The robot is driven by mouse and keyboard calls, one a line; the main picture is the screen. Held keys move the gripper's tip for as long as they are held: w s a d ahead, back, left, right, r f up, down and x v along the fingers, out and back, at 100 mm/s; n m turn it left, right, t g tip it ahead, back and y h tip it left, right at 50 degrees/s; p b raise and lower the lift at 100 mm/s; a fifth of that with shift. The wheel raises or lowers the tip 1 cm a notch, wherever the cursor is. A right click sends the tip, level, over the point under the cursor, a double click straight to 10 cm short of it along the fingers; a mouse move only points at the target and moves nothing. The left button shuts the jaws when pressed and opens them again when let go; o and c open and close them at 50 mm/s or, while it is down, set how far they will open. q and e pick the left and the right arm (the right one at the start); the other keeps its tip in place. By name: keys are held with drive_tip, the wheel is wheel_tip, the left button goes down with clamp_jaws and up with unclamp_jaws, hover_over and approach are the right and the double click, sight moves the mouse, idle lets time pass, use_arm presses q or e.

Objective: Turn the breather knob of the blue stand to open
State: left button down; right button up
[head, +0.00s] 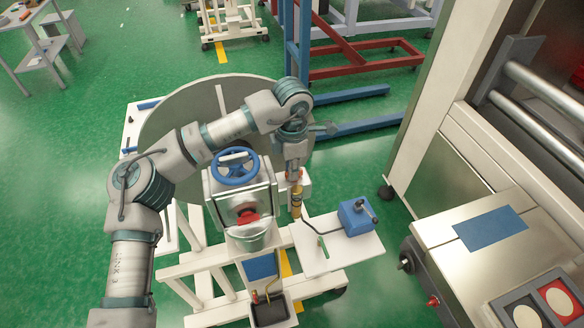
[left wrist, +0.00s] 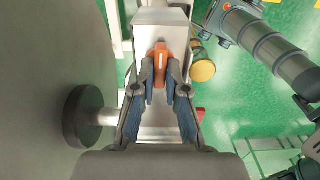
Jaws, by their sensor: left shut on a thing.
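My left gripper (head: 294,172) reaches down beside the right side of a metal valve body (head: 240,200) with a blue handwheel (head: 235,167) on top. In the left wrist view, the left gripper (left wrist: 163,90) has its two fingers closed on either side of an orange knob (left wrist: 161,62) with a pale mark. The knob sits on a light metal block (left wrist: 160,18), its long side running up and down the picture. In the head view the gripper mostly hides the knob. I cannot tell whether it stands open or closed.
A red knob (head: 247,217) sits on the valve's front. A brass cylinder (head: 296,203) stands just below the gripper. A blue box with a lever (head: 357,216) sits on a white shelf (head: 340,252) at right. A large grey disc (head: 190,105) stands behind.

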use_arm(q)
drive_tip(key=shift+r+m, duration=0.15)
drive_tip(key=shift+m, duration=0.15)
drive_tip(key=m+p, duration=0.1)
drive_tip(key=m, duration=0.2)
drive_tip(key=shift+w+r+m+p, duration=0.1)
drive_tip(key=shift+w+m+p, duration=0.05)
drive_tip(key=shift+m+p, duration=0.25)
drive_tip(key=m+p, duration=0.1)
drive_tip(key=m, duration=0.3)
drive_tip(key=shift+w+m, duration=0.15)
drive_tip(key=shift+m, duration=0.15)
drive_tip(key=m+p, duration=0.1)
drive_tip(key=m, duration=0.3)
drive_tip(key=shift+w+d, duration=0.1)
drive_tip(key=shift+m, duration=2.2)
drive_tip(key=shift+p, duration=0.3)
drive_tip(key=c, duration=1.5)
unclamp_jaws()
drive_tip(key=shift+d, duration=0.1)
